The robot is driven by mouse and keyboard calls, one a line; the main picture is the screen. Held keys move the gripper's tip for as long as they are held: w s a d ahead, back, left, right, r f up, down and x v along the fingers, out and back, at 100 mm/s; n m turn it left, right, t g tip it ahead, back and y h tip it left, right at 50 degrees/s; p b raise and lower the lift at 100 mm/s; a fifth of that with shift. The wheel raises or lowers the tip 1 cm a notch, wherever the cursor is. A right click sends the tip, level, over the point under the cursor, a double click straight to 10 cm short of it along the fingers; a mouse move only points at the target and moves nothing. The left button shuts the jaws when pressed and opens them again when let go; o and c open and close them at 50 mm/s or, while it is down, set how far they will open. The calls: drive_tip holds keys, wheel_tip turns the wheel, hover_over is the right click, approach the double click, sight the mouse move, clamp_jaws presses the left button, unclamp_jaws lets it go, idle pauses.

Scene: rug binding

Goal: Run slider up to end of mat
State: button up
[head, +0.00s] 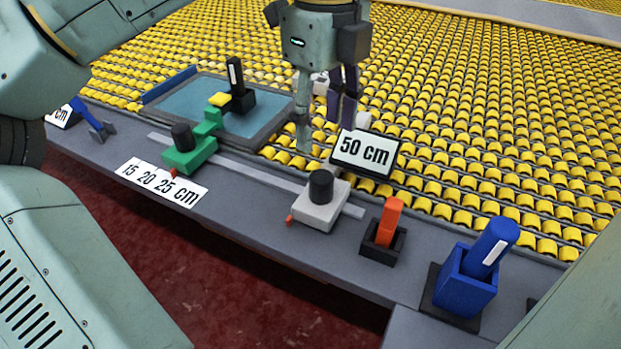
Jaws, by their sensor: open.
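A long pale rail (258,172) runs along the grey bench. A green slider (190,157) with a black knob sits on its left part, and a stepped green arm reaches from it towards a yellow piece (219,99). A white slider (322,207) with a black knob sits near the rail's right end. A teal mat (185,97) in a dark frame lies behind the green slider; a black block with an upright post (237,88) is at its right part. My gripper (324,132) points down, open and empty, above and behind the white slider, apart from both sliders.
A "50 cm" sign (364,150) stands just right of my gripper. An orange peg in a black holder (384,232) and a blue cylinder in a blue holder (467,281) stand right. A "15 20 25 cm" label (161,183) lies front left. Yellow rollers (480,110) fill the back.

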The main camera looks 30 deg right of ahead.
sight(321, 176)
drive_tip(key=shift+a+f, duration=0.1)
drive_tip(key=shift+f, duration=0.25)
wheel_tip(321, 176, down, 10)
drive_tip(key=shift+c, duration=0.2)
clamp_jaws()
idle(0.5)
